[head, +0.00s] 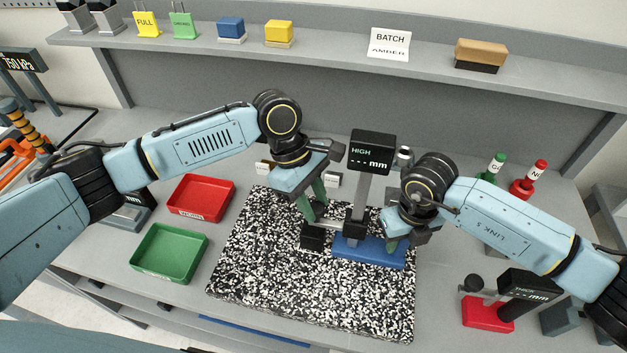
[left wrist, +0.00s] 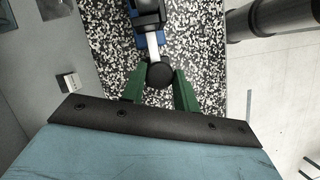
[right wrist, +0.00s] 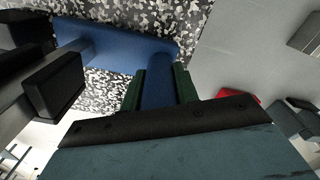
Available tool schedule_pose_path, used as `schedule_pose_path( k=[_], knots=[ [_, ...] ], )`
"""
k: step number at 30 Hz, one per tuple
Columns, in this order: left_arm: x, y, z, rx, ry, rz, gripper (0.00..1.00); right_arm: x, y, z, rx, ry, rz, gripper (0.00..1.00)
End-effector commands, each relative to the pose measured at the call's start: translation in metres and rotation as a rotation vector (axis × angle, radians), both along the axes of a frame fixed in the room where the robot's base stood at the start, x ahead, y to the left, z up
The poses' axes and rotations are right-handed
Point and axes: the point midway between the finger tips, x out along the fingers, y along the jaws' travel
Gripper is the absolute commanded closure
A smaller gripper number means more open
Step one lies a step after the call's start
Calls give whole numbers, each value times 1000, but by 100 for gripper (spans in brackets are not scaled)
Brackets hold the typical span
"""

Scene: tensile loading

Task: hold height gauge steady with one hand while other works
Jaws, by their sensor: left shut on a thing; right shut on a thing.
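The height gauge has a blue base (head: 360,250), a grey column and a black display (head: 372,147) reading "HIGH --- mm". It stands upright on the speckled plate (head: 260,285). My left gripper (head: 316,208) is shut on the gauge's black round knob (left wrist: 160,75), at the end of a pale arm. A black block (head: 313,237) shows just below that gripper. My right gripper (head: 393,236) is shut on the right end of the blue base; in the right wrist view, a blue part (right wrist: 158,92) lies between its green fingers. The exact finger contacts are partly hidden in the head view.
A red tray (head: 202,198) and a green tray (head: 170,252) stand left of the plate. A red-based thickness gauge (head: 487,313) stands at right front. Green (head: 493,167) and red (head: 529,180) bottles stand at back right. A shelf (head: 330,40) runs behind.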

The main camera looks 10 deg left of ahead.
Motion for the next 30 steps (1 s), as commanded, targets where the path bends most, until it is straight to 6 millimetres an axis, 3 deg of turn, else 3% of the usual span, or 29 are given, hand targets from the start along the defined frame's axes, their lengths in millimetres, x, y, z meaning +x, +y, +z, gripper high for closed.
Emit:
schedule_pose_path(
  k=[4, 14, 15, 19, 30],
  knots=[
    [-1, 1, -21, 2, 3, 0, 88, 1, 1, 1, 4, -2, 2, 100],
    [-1, 2, -25, 5, 3, 0, 88, 0, 1, 1, 4, -2, 3, 100],
    [-1, 2, -25, 6, 2, 0, 65, 0, 1, 2, 4, -2, 3, 100],
    [-1, 1, -24, 5, 1, 0, 49, 1, 1, 1, 4, -2, 2, 100],
    [1, 3, -16, 2, -1, 0, 49, 1, 1, 1, 3, -3, 1, 100]
  ],
)
